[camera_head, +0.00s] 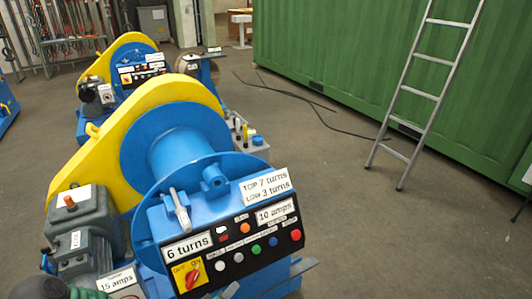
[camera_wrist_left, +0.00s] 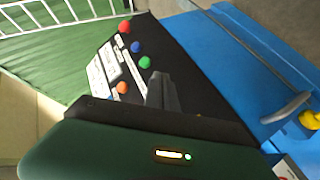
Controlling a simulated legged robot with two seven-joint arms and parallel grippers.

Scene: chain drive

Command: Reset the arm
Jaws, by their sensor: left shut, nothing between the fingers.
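The left gripper (camera_wrist_left: 160,92) shows in the left wrist view as a dark finger pair, closed together with nothing held. It points at the black control panel (camera_wrist_left: 187,75), covering part of it, and the distance cannot be told. Its dark green housing fills the bottom of that view. In the head view, a dark green part, likely of my left arm, shows at the lower left edge, and the fingers cannot be made out. The near blue and yellow machine (camera_head: 182,150) stands in front, with its sloping panel (camera_head: 268,258) bearing coloured buttons and a red-yellow switch (camera_head: 190,276). My right gripper is not in view.
A grey motor (camera_head: 85,232) stands left of the panel. A second machine (camera_head: 125,75) is behind. A ladder (camera_head: 424,95) leans on the green container (camera_head: 370,60) at right. A black cable (camera_head: 330,125) lies on the floor, which is mostly open between machine and ladder.

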